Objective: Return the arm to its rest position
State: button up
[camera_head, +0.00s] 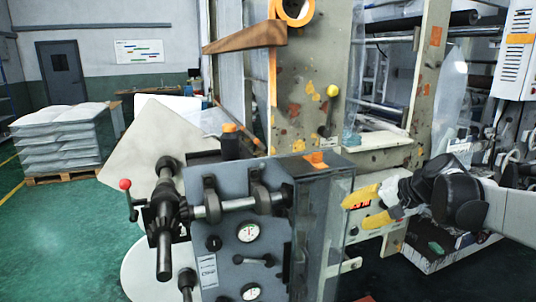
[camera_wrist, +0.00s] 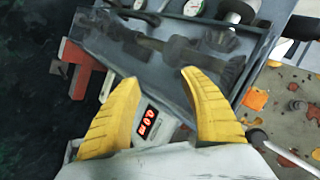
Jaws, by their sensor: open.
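My gripper (camera_head: 362,209) has yellow fingers and reaches in from the right in the head view. It is beside the grey machine panel, in front of a small red digital display. In the wrist view my gripper (camera_wrist: 160,105) shows two yellow fingers spread apart with nothing between them. Beyond the fingers is the grey machine panel (camera_wrist: 150,60), with dark shafts and white dials. The red display (camera_wrist: 148,121) shows between the fingers, near the left one. I cannot tell whether either finger touches the machine.
The grey panel (camera_head: 225,240) carries gauges, shafts and a red-knobbed lever (camera_head: 125,185). A paint-spotted upright frame (camera_head: 305,105) stands behind. A white cabinet (camera_head: 515,50) is at the upper right. Stacked sacks (camera_head: 60,140) sit on a pallet at the left. Green floor (camera_head: 60,240) is clear at lower left.

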jog(key=s+a+f+n+h, duration=0.1)
jog(key=s+f+n+h, duration=0.1)
jog(key=s, duration=0.7)
jog(key=s+a+f+n+h, duration=0.1)
jog(key=s+a+f+h, duration=0.1)
jog(key=s, duration=0.7)
jog(key=s+a+f+n+h, duration=0.2)
jog(key=s+f, duration=0.1)
jog(key=s, duration=0.7)
jog(key=shift+f+n, duration=0.3)
jog(key=shift+f, duration=0.05)
